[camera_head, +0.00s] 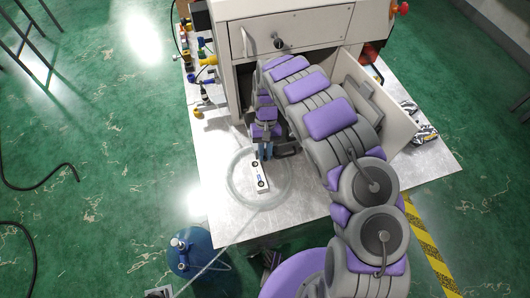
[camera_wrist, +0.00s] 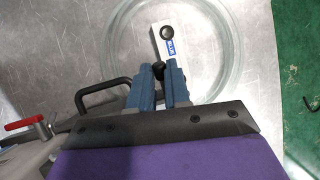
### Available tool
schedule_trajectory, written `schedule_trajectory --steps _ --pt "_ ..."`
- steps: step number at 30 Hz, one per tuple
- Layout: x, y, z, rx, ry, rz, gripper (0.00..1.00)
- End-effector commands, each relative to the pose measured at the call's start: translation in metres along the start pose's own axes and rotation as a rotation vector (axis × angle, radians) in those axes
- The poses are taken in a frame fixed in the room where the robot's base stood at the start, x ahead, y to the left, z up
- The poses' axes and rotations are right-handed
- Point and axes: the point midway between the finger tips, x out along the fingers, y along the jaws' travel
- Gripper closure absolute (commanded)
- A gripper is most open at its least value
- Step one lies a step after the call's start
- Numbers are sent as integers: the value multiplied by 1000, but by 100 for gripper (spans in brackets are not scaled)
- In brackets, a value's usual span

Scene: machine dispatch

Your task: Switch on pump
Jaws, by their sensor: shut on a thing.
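A small white box (camera_head: 258,175) with a blue label and a black knob at each end lies on the metal table, inside a ring of clear tubing; I take it as the pump. It also shows in the wrist view (camera_wrist: 174,52). My gripper (camera_head: 265,153) is low at the box's far end. In the wrist view, its blue fingers (camera_wrist: 158,74) are closed around the black knob (camera_wrist: 158,68) at that end. The fingers hide part of this knob and that end of the box. The other black knob (camera_wrist: 167,31) is free.
A large white machine (camera_head: 290,35) with an open door (camera_head: 385,115) stands behind. Clear tubing (camera_head: 232,185) rings the box and runs toward a blue tank (camera_head: 195,255) on the floor. Colored fittings (camera_head: 205,75) are at the left. The table's (camera_head: 215,150) front left is fairly clear.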

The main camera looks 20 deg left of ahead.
Motion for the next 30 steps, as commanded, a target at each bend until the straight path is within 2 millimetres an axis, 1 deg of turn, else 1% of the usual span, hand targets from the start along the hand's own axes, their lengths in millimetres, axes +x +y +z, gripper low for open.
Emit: schedule_trajectory --steps 17,18,26,30 --pt "-1 0 0 4 -27 1 100" --pt "-1 0 0 4 -27 1 82" --pt "-1 0 0 4 -27 1 58" --pt "-1 0 0 4 -27 1 58"
